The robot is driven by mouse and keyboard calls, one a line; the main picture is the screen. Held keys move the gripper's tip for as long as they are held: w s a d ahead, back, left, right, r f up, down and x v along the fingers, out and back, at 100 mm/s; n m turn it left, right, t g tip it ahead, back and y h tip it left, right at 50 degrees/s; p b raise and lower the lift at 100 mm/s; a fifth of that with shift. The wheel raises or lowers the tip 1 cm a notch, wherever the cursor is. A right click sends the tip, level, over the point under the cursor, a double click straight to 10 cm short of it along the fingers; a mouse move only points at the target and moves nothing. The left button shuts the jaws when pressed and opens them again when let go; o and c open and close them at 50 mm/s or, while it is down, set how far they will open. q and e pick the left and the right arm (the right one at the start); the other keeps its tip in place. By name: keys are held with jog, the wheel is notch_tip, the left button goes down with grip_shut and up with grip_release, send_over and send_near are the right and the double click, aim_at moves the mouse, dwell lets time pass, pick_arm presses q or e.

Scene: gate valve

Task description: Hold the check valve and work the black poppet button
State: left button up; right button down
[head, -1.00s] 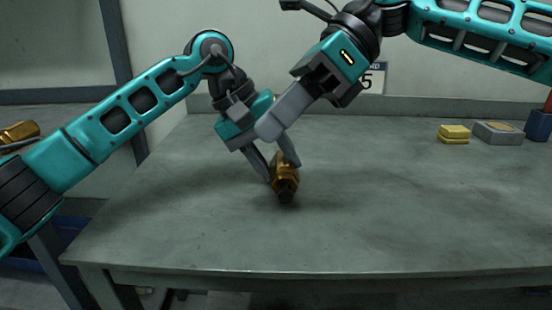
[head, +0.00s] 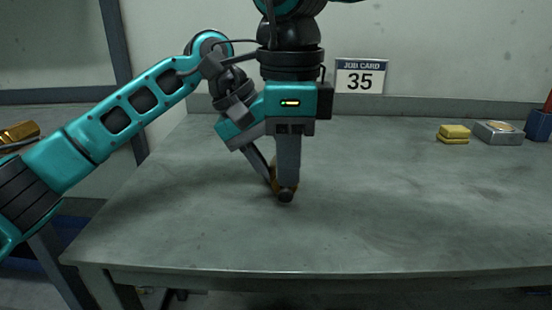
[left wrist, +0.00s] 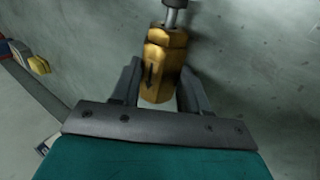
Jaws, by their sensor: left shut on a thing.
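The brass check valve (head: 273,181) is held just above or on the table, mostly hidden in the head view behind my right gripper. In the left wrist view the hexagonal brass body (left wrist: 162,60) with a dark arrow mark sits between the fingers of my left gripper (left wrist: 157,95), which is shut on it. The black poppet button (head: 286,197) is at the valve's near end. My right gripper (head: 287,188) points down with its fingers together, its tip at the button.
The grey table (head: 400,220) is clear in front and to the right. Yellow blocks (head: 454,133), a grey box (head: 498,133) and a blue container (head: 539,125) stand at the back right.

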aim_at(289, 239)
jog(key=shift+f, duration=1.5)
jog(key=shift+f, duration=0.15)
dwell(0.8)
jog(key=shift+f, duration=0.7)
jog(key=shift+s+d+f, duration=0.1)
jog(key=shift+s+f, duration=0.05)
jog(key=shift+f, duration=0.5)
jog(key=shift+s+f, duration=0.1)
jog(key=shift+f, duration=0.55)
jog(key=shift+w, duration=0.15)
jog(key=shift+s, duration=1.45)
